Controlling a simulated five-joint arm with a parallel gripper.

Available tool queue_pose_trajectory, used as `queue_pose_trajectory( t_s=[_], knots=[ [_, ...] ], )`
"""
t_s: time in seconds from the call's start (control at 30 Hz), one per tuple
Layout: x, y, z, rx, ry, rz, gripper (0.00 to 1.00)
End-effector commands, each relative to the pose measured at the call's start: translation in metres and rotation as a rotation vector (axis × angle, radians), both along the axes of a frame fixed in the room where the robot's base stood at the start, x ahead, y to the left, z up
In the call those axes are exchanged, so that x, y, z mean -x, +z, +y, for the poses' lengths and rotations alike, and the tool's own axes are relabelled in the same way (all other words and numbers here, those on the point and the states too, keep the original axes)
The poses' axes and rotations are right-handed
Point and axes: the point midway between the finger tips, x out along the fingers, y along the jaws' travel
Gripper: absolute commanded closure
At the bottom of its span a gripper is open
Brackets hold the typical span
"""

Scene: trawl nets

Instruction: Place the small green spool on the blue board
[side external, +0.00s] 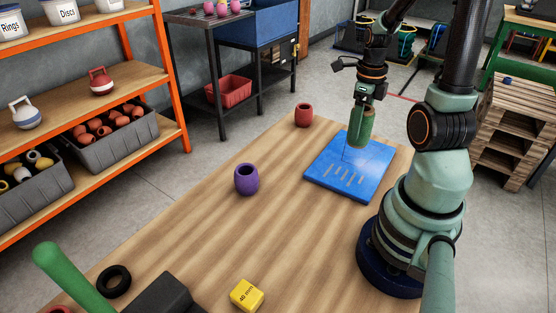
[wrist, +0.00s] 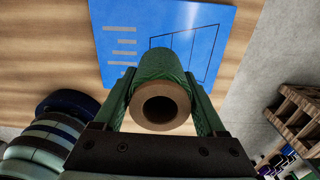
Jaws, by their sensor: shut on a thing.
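The green spool (side external: 359,131) is wound with green twine on a tan core. My gripper (side external: 363,113) is shut on it and holds it upright over the blue board. The wrist view also shows the spool (wrist: 160,94) between my gripper's fingers (wrist: 160,92), with the open end of its core facing the camera. The blue board (side external: 322,178) lies flat on the wooden table and carries pale bars and a dark outlined grid. The board (wrist: 120,20) also shows beyond the spool in the wrist view. I cannot tell whether the spool's lower end touches the board.
A purple pot-like object (side external: 246,180) and a red one (side external: 304,115) stand left of the board. A yellow block (side external: 246,295) and a black ring (side external: 114,281) lie near the front.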

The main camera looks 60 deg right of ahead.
Motion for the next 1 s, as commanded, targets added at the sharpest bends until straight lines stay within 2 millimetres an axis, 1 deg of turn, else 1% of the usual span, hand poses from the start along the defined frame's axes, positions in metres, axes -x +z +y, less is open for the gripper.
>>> queue_pose_trajectory(
  t_s=[0.03,0.27,0.5,0.6,0.97,1.0],
  knots=[
    [0.000,-0.008,0.000,-0.003,0.000,0.003,0.89],
    [0.000,-0.023,0.000,-0.001,0.000,0.001,0.89],
    [0.000,-0.051,0.000,-0.003,0.000,0.002,0.89],
    [0.000,-0.056,0.000,-0.001,0.000,0.001,0.89],
    [0.000,-0.058,0.000,0.001,0.000,-0.001,0.89],
    [0.000,-0.059,0.000,0.001,0.000,-0.001,0.23]
  ],
)
